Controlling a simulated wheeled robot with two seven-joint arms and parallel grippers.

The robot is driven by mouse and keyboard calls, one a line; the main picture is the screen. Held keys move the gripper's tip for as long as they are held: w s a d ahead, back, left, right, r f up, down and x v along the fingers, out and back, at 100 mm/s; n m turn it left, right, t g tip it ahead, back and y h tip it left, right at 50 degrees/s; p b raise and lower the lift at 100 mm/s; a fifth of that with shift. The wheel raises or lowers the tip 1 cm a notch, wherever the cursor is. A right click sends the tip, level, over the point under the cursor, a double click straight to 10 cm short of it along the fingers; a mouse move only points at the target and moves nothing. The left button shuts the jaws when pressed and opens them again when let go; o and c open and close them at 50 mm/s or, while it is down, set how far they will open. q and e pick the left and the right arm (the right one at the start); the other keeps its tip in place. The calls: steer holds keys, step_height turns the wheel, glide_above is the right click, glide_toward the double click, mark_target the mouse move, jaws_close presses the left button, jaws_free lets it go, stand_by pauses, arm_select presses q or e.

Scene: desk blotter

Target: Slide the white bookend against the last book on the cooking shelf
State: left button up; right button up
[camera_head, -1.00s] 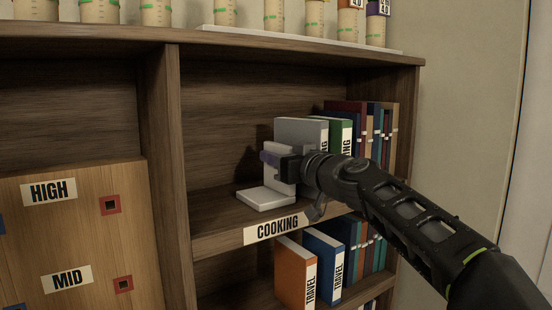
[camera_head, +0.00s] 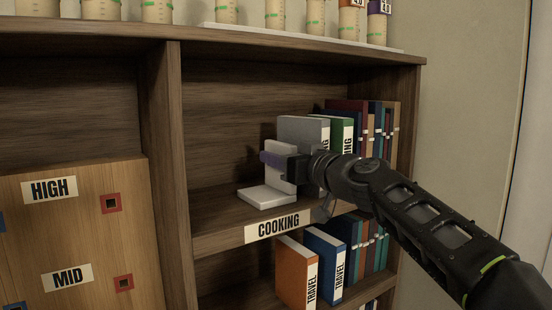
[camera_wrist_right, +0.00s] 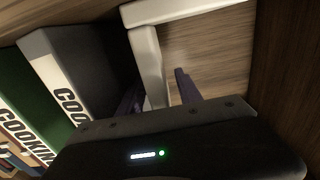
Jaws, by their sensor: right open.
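The white bookend (camera_head: 267,197) stands upright on the cooking shelf (camera_head: 215,207), left of the books, its flat foot pointing left. It also shows in the wrist view (camera_wrist_right: 150,58). The nearest book, a grey-white cooking book (camera_head: 303,130), is just right of it and partly hidden by my arm; it shows in the wrist view too (camera_wrist_right: 62,75). My right gripper (camera_head: 278,161) is open at the bookend's upright plate, with one purple finger on each side in the wrist view (camera_wrist_right: 160,93). My left gripper is not in view.
A green book (camera_head: 341,133) and several darker books fill the shelf to the right. Travel books (camera_head: 296,272) stand on the shelf below. A wooden upright (camera_head: 168,170) bounds the bay on the left. The shelf left of the bookend is clear.

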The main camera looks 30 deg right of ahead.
steer(key=s+b, duration=0.1)
steer(key=s, duration=0.5)
steer(key=shift+b, duration=0.3)
